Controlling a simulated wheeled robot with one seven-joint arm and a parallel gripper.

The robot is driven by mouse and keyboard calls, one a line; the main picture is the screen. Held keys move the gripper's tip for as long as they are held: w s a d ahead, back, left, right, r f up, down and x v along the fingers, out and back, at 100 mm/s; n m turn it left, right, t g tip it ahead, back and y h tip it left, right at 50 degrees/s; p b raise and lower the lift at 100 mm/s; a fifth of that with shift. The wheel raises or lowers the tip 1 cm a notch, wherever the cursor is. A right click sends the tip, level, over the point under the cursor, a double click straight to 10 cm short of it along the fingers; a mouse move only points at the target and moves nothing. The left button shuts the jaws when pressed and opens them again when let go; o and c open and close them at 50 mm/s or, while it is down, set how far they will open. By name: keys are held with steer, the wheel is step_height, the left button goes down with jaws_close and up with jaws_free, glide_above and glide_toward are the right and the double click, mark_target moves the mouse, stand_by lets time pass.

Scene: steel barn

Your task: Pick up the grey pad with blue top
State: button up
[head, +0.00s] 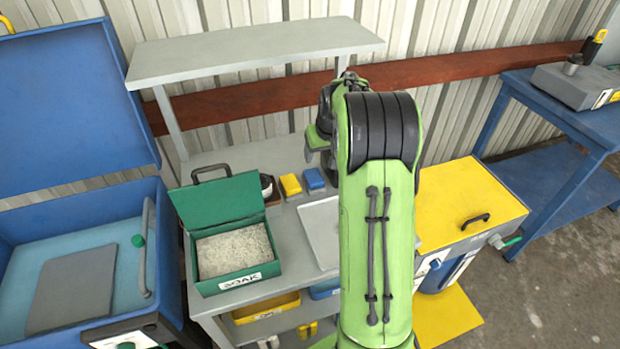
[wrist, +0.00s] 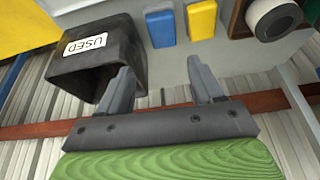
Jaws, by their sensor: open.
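The pad with the blue top (head: 314,179) lies on the grey bench beside a yellow-topped pad (head: 290,185), to its right in the head view. In the wrist view the blue-topped pad (wrist: 160,28) is at the top middle, left of the yellow-topped pad (wrist: 201,20). My gripper (wrist: 163,80) is open and empty, with its fingers spread below the blue-topped pad in the wrist picture and apart from it. In the head view my green arm hides most of the gripper.
A black box marked USED (wrist: 78,70) is close to one finger. A tape roll (head: 267,186) lies beside the pads. A green SOAK box (head: 240,283) stands open on the bench, near a pale tray (head: 318,225). A raised shelf (head: 255,48) spans the back.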

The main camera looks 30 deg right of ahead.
mark_target(314, 176)
steer(key=x, duration=0.5)
steer(key=b+x, duration=0.1)
steer(key=x, duration=0.4)
steer(key=b+x, duration=0.1)
steer(key=x, duration=0.4)
steer(key=shift+a, duration=0.25)
steer(key=shift+s, duration=0.1)
steer(key=shift+c, duration=0.8)
steer(key=c, duration=0.5)
